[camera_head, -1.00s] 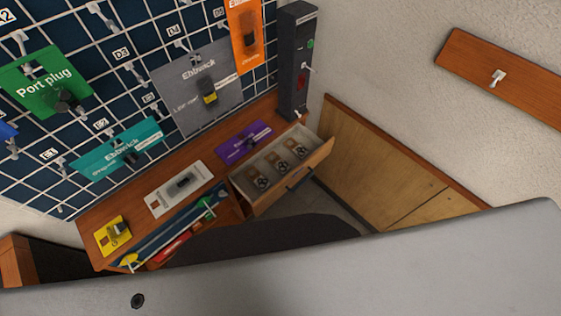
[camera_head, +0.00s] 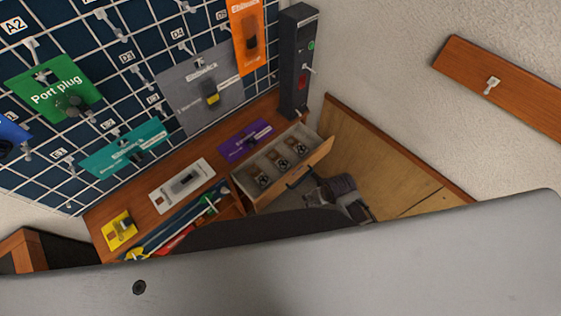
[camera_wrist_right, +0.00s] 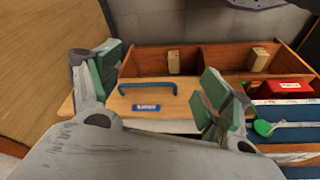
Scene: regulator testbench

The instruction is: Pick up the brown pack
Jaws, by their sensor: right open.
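Three small brown packs lie in a row in the open drawer (camera_head: 318,153): a near one (camera_head: 261,179), a middle one (camera_head: 282,162) and a far one (camera_head: 301,147), each with a dark part on it. My right gripper (camera_head: 322,186) is just outside the drawer front, by its handle, partly hidden by my own body. In the right wrist view its fingers (camera_wrist_right: 152,85) are spread and empty, one on each side of the drawer front with its blue handle (camera_wrist_right: 148,88). I cannot make out the packs there. My left gripper is not in view.
A counter holds a purple card (camera_head: 245,140), a white pack (camera_head: 181,186) and a yellow pack (camera_head: 119,231). A grid wall with hanging packs stands behind. A dark upright device (camera_head: 297,62) stands at the counter's end. A wooden panel (camera_head: 385,160) is close on the right.

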